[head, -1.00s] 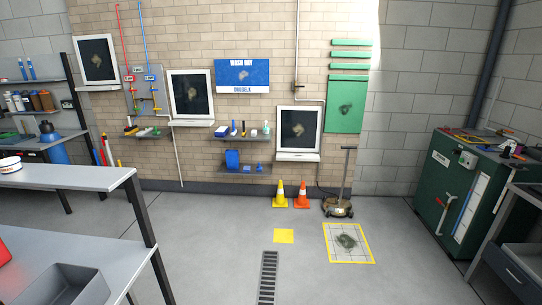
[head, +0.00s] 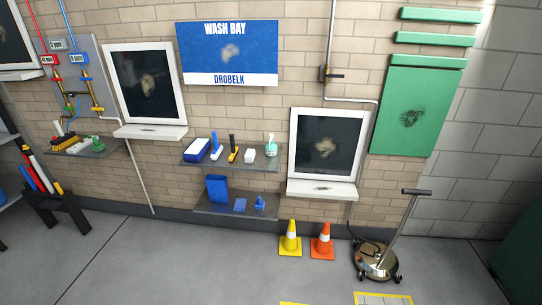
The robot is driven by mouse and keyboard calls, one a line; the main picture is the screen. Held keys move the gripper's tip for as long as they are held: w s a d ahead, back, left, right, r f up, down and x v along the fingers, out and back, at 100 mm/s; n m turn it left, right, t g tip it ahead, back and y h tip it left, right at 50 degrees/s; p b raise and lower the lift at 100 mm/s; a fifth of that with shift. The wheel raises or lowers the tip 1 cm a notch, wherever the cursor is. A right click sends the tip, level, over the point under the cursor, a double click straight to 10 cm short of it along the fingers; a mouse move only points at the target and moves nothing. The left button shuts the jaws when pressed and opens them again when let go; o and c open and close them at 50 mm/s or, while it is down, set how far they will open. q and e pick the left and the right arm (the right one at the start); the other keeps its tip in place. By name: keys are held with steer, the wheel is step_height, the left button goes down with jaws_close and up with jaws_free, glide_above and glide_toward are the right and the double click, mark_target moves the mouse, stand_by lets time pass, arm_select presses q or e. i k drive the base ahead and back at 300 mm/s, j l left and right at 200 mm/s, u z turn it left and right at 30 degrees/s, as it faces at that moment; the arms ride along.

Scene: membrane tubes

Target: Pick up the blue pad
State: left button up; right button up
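A small flat blue pad (head: 240,204) lies on the lower wall shelf (head: 222,213), near its middle. A taller blue block (head: 216,188) stands to its left, and a small blue item (head: 260,202) sits to its right. Which exact kind of things those two are is too small to tell. Neither of my grippers shows in the head view.
The upper shelf (head: 262,161) above holds several cleaning items. A yellow cone (head: 290,238), an orange cone (head: 322,241) and a wheeled floor cleaner (head: 374,260) stand right of the shelves. The floor (head: 170,260) below the shelves is clear.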

mark_target(259, 204)
steer(key=i, duration=2.1)
